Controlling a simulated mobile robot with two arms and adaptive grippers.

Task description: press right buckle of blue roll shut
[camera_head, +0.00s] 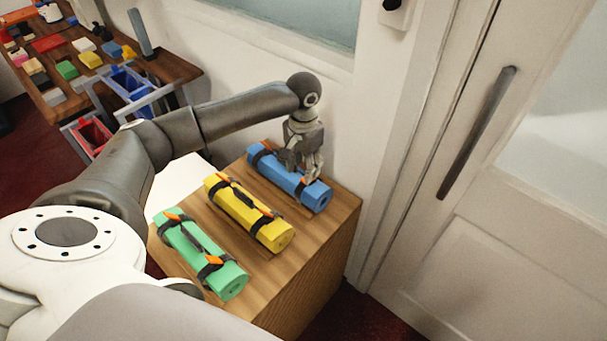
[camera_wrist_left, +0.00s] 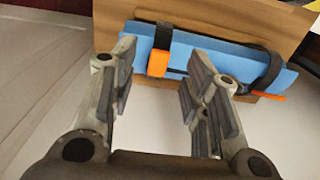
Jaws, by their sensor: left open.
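The blue roll (camera_head: 262,166) lies on the wooden counter, farthest back of three rolls. Two dark straps with orange parts go around it. My left gripper (camera_head: 301,172) is over its right half, fingers pointing down, open and empty, partly hiding the right strap. In the left wrist view the blue roll (camera_wrist_left: 210,52) crosses beyond the open fingers of the left gripper (camera_wrist_left: 160,80). One orange buckle (camera_wrist_left: 157,63) shows between them, apparently the right one. I cannot tell whether it is latched or touched. My right gripper is not in view.
A yellow roll (camera_head: 233,204) and a green roll (camera_head: 190,245) lie nearer on the counter (camera_head: 318,232). A wall and a door with a long handle (camera_head: 477,132) stand close behind and right. A table (camera_head: 180,70) with coloured blocks is at the upper left.

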